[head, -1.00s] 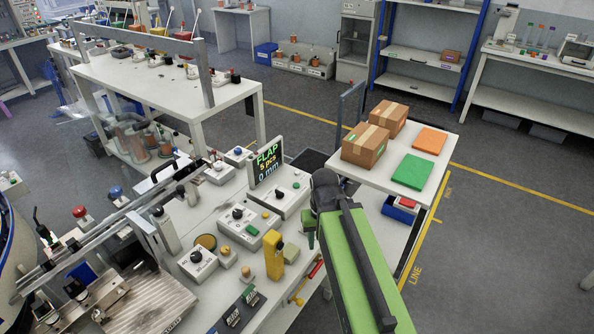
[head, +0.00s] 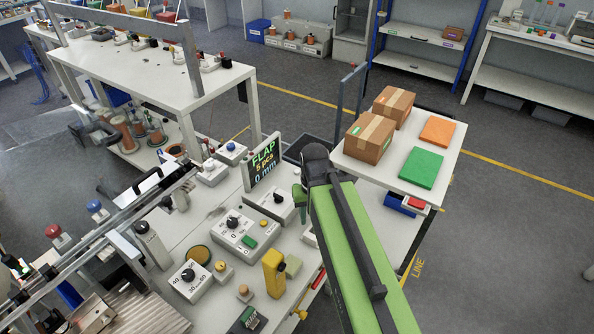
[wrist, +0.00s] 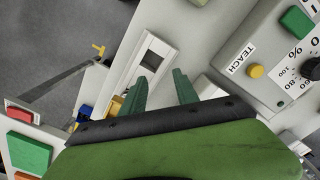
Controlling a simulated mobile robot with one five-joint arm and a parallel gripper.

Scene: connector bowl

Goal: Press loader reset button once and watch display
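The display (head: 263,160) reads "FLAP", "5 pcs", "0 mm". It stands at the back of a grey control box (head: 268,205) with small buttons. In front is another control box (head: 228,236) with a dial, a yellow button and a green button (head: 249,241). I cannot read which button is the loader reset. My gripper (head: 301,196) is right of the display box, partly hidden by my arm. In the wrist view its green fingers (wrist: 160,90) are apart and empty. A yellow button (wrist: 256,71) near a "TEACH" label is to their right, not touched.
A yellow upright block (head: 273,272) and a dial box (head: 189,281) stand near the bench front. A side table (head: 385,172) holds two cartons and orange and green pads. Rails cross the left side. The floor at the right is open.

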